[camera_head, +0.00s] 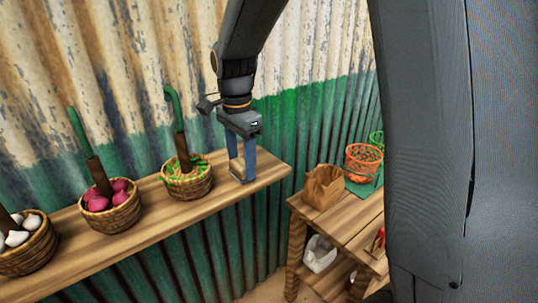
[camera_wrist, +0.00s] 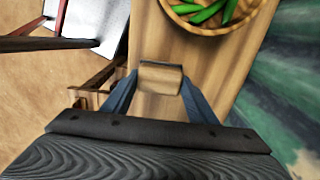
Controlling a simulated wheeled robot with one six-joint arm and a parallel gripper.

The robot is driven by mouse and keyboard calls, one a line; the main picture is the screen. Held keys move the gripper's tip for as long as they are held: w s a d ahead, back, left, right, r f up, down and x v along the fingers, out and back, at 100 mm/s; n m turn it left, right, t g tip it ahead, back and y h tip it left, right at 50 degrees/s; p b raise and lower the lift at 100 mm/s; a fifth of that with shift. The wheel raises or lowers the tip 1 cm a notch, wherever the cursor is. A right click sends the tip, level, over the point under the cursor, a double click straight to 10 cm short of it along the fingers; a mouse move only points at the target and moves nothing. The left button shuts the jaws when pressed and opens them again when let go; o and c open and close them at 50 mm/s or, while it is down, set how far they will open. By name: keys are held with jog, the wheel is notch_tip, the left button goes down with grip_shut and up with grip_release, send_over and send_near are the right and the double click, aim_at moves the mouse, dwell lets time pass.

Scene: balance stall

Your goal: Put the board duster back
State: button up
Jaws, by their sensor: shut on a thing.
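My gripper (camera_head: 241,176) points down at the right end of the wooden wall shelf (camera_head: 225,200). Its blue fingers are shut on a small wooden block, which appears to be the board duster (camera_wrist: 160,78). In the wrist view the block sits between the two fingertips, over the shelf's bare wood. In the head view the fingers partly hide it. The fingertips are very close to the shelf top; I cannot tell whether the duster touches it.
A basket of green pods (camera_head: 187,184) stands just left of my gripper, then baskets of magenta (camera_head: 112,215) and white (camera_head: 28,255) produce. On the right, a lower wooden table (camera_head: 345,222) holds a paper bag (camera_head: 323,187) and an orange basket (camera_head: 362,160).

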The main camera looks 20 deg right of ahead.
jog(key=o, duration=1.4)
